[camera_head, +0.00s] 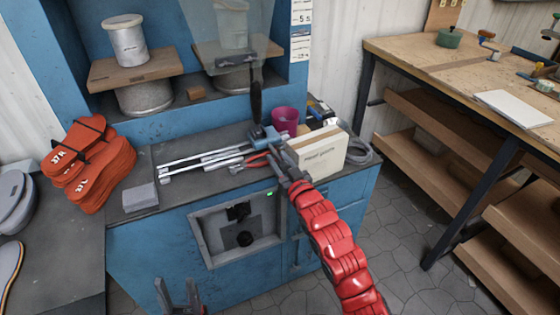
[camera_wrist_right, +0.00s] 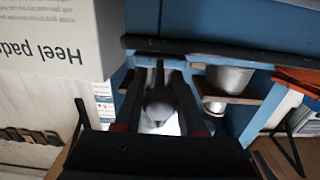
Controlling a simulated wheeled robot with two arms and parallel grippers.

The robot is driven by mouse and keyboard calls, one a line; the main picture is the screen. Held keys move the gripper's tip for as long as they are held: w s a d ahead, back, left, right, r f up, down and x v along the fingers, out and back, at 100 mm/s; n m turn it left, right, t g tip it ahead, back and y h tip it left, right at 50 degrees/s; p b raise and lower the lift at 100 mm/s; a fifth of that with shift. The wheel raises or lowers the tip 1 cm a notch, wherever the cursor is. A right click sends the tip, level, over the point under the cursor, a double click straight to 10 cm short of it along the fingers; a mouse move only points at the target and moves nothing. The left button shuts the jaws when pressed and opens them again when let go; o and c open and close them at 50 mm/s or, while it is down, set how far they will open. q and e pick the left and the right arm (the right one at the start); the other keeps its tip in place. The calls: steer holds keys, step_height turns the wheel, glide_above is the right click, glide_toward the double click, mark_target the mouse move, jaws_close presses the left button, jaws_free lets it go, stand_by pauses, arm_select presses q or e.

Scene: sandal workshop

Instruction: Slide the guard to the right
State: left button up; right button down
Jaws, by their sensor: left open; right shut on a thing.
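The guard is a clear, tilted panel (camera_head: 205,45) in the upper middle of the head view, in front of the shelves. Its black handle (camera_head: 256,98) hangs below it, above a small blue block at the right end of two pale rails (camera_head: 205,160). My right gripper (camera_head: 271,150) reaches in from the lower right and is shut at the handle's lower end. In the right wrist view, a dark upright piece (camera_wrist_right: 160,74) shows between the fingers; the exact contact is hidden. My left gripper (camera_head: 180,298) is open and empty at the bottom edge, away from the guard.
A cream heel pad box (camera_head: 317,152) stands close right of my right gripper, with a magenta cup (camera_head: 285,120) behind it. Red-handled pliers (camera_head: 255,160) lie near the rails. A grey block (camera_head: 140,197) and orange soles (camera_head: 90,160) are left.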

steer(key=c, duration=0.5)
jaws_free()
steer(key=shift+s, duration=0.15)
steer(key=v, duration=1.7)
